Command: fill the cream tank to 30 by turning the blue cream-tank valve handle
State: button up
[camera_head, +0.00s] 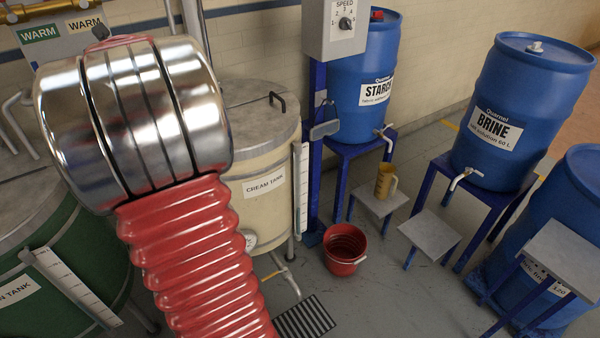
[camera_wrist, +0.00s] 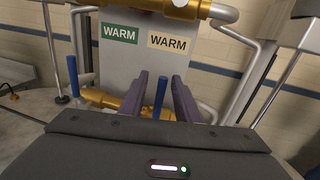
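The cream tank (camera_head: 262,143) stands at the middle of the head view, partly behind my arm. Its lid is on and a white level strip (camera_head: 300,190) runs down its right side; its reading is too small to tell. In the wrist view, an upright blue valve handle (camera_wrist: 160,97) stands on a brass pipe, on the side of the cream WARM label (camera_wrist: 169,43). My gripper (camera_wrist: 161,79) is open, its two purple fingers either side of this handle in the picture. I cannot tell whether they touch it. The head view does not show my gripper.
Another blue handle (camera_wrist: 73,77) stands left, near the green WARM label (camera_wrist: 121,33). Grey pipes flank the panel. A green tank (camera_head: 60,265) is at the head view's left. A red bucket (camera_head: 345,250) and blue drums (camera_head: 520,105) stand right. Some grey floor between is clear.

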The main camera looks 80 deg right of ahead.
jog(key=v, duration=1)
dwell(0.4)
jog(key=shift+s+a, duration=0.1)
